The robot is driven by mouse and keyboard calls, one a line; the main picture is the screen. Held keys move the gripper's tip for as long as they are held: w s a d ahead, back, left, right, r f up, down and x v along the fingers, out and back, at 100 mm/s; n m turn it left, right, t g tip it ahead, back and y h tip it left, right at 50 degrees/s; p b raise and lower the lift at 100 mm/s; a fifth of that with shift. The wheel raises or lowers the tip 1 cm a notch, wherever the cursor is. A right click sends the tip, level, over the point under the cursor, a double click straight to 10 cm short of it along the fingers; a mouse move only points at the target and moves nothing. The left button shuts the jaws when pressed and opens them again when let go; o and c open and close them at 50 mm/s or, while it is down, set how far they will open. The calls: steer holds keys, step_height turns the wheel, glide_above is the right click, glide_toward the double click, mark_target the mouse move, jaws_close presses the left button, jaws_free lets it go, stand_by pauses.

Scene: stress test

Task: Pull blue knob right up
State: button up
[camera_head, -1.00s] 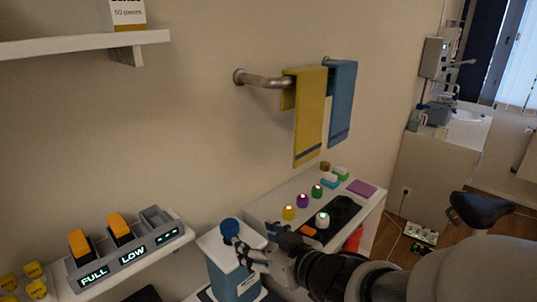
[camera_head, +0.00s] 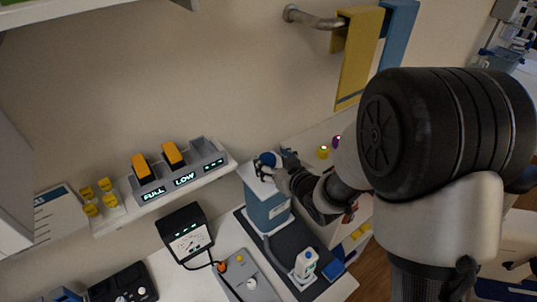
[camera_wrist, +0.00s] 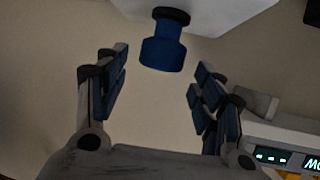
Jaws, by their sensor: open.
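The blue knob (camera_head: 266,159) stands on top of a blue-grey box with a white lid (camera_head: 268,208) in the head view. In the wrist view the knob (camera_wrist: 162,48) shows at top centre, joined by a dark collar to the white lid (camera_wrist: 225,12). My gripper (camera_wrist: 158,72) is open, one blue-padded finger to each side. The knob lies between the lines of the fingers, near the tips, with visible gaps on both sides. In the head view my gripper (camera_head: 278,164) is at the knob's right side and partly covers it.
A shelf with orange-topped batteries in a charger (camera_head: 180,168) is to the left. A meter (camera_head: 188,235) and a white bottle (camera_head: 305,263) stand below. Towels (camera_head: 361,50) hang on a wall rail (camera_head: 313,18) above. My arm hides much of the right side.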

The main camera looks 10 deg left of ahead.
mark_target(268, 157)
steer(key=shift+x, duration=1.9)
steer(key=shift+c, duration=0.3)
steer(key=shift+r, duration=0.1)
jaws_close()
